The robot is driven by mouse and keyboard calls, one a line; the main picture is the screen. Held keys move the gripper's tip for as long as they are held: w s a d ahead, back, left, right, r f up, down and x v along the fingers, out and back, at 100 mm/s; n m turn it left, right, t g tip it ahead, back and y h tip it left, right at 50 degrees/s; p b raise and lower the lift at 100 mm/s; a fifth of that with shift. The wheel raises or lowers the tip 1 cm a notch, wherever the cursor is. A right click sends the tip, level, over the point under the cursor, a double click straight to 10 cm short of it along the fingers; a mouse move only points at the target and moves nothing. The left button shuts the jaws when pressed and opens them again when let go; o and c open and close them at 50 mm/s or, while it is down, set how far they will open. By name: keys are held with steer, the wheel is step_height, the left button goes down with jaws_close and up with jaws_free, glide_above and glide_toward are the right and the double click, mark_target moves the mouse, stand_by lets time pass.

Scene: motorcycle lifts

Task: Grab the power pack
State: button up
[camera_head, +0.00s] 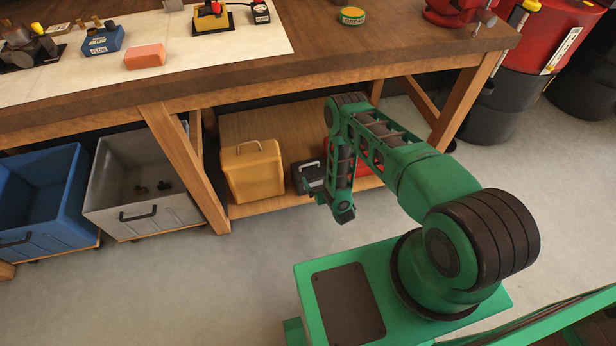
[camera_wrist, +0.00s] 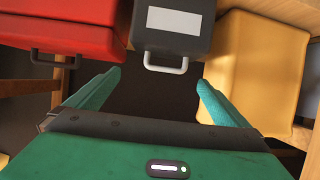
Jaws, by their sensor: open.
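The likely power pack is a dark grey box (camera_wrist: 172,12) with a white label and a light grey handle (camera_wrist: 166,66), at the top middle of the wrist view. In the head view the dark box (camera_head: 299,178) stands on the low shelf under the bench, partly hidden by my arm. My gripper (camera_wrist: 160,78) is open and empty, its two green fingers spread to either side of the handle in the picture. I cannot tell how far the fingertips are from the handle.
A yellow canister (camera_head: 254,171) stands left of the box, and a red case (camera_head: 367,168) lies to its right. Both flank it closely in the wrist view. The wooden bench (camera_head: 290,82) overhangs the shelf (camera_head: 282,203). Blue (camera_head: 45,228) and grey (camera_head: 150,218) bins stand left.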

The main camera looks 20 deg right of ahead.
mark_target(310, 171)
steer(key=x, duration=0.4)
steer(key=shift+w+a+f, duration=0.15)
steer(key=shift+a+f, duration=0.1)
steer(key=shift+f, duration=0.1)
steer(key=shift+a+x, duration=0.2)
steer(key=shift+x, duration=1.35)
steer(key=shift+a+x, duration=0.2)
steer(key=shift+x, duration=1.3)
steer(key=shift+r, duration=0.1)
steer(key=c, duration=1.7)
steer(key=shift+w, duration=0.1)
steer(key=c, duration=0.4)
steer(key=shift+r, duration=0.1)
